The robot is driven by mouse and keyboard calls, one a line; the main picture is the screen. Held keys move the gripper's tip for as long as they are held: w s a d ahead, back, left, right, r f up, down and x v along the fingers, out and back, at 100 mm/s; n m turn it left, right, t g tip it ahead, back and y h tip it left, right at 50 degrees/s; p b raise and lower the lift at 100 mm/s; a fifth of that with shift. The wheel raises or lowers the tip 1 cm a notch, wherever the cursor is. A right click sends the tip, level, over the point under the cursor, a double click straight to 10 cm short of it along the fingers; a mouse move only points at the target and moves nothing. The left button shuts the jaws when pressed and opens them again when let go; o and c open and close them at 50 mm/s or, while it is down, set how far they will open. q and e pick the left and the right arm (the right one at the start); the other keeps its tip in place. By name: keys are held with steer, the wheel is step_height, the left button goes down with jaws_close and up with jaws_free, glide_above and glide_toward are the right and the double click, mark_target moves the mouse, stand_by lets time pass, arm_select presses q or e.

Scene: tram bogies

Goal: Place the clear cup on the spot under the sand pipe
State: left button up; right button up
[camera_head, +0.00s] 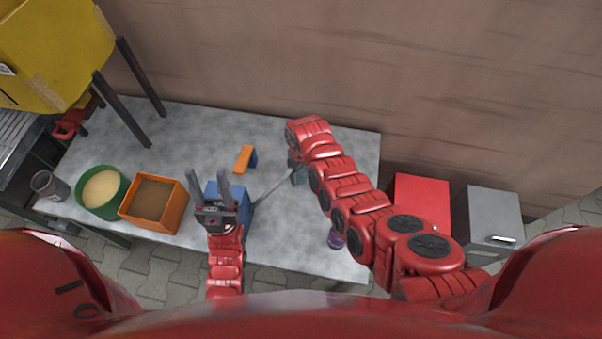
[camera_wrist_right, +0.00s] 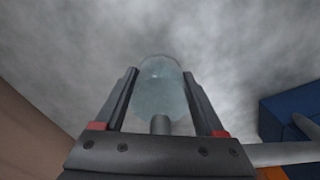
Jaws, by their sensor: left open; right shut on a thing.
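The clear cup (camera_wrist_right: 162,88) is pale and see-through and sits between the two dark fingers of my right gripper (camera_wrist_right: 162,85) in the right wrist view. The fingers hold its sides, close over the grey tabletop. In the head view my right gripper (camera_head: 296,168) is mostly hidden by its red arm, and I cannot make out the cup there. A thin grey pipe (camera_head: 275,185), apparently the sand pipe, runs from a blue block (camera_head: 212,192) towards my right gripper. The spot itself I cannot make out. My left gripper (camera_head: 209,178) is open and empty, over the blue block.

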steer(key=shift+f, duration=0.4)
steer(key=shift+f, duration=0.15)
steer(key=o, duration=1.3)
steer(key=shift+r, duration=0.25)
step_height(320, 180, up, 12)
steer(key=shift+f+b, duration=0.1)
steer(key=shift+b, duration=0.55)
